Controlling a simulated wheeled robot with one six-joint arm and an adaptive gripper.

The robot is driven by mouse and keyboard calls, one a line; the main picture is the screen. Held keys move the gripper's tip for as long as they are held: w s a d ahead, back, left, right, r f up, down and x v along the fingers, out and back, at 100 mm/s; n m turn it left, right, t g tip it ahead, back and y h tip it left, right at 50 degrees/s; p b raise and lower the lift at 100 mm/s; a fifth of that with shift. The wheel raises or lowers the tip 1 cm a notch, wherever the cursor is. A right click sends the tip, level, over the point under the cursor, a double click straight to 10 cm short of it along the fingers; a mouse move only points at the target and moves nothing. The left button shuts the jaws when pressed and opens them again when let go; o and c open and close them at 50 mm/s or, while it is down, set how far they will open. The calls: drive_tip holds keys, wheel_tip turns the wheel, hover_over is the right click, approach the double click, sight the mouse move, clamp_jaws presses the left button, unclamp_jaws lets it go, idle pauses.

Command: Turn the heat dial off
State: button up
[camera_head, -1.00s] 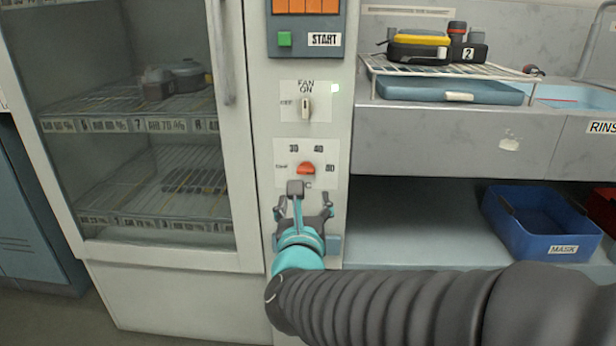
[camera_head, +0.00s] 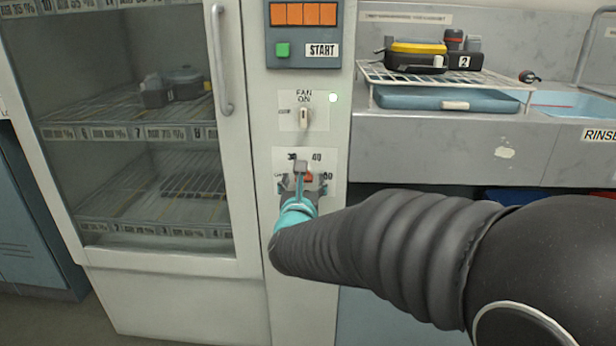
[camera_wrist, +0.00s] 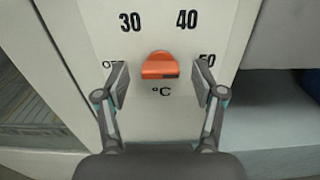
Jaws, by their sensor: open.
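The orange-red heat dial (camera_wrist: 160,66) sits on a white plate marked OFF, 30, 40, 50 and °C. In the wrist view its flat grip lies roughly level, and I cannot tell surely which mark it points to. In the head view the dial (camera_head: 308,177) is partly hidden by my gripper. My gripper (camera_wrist: 160,85) is open, with one finger on each side of the dial and clear gaps to it. In the head view my gripper (camera_head: 303,178) is in front of the dial plate.
Above the dial are a fan switch (camera_head: 304,117) with a lit indicator and a green START button (camera_head: 283,50). A glass-doored cabinet (camera_head: 150,130) with a vertical handle stands left. A metal counter (camera_head: 440,150) with a rack juts out at right.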

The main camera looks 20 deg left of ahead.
drive_tip(key=shift+w+a, duration=0.15)
drive_tip(key=shift+w, duration=0.5)
drive_tip(key=c, duration=1.1)
drive_tip(key=shift+c, duration=0.2)
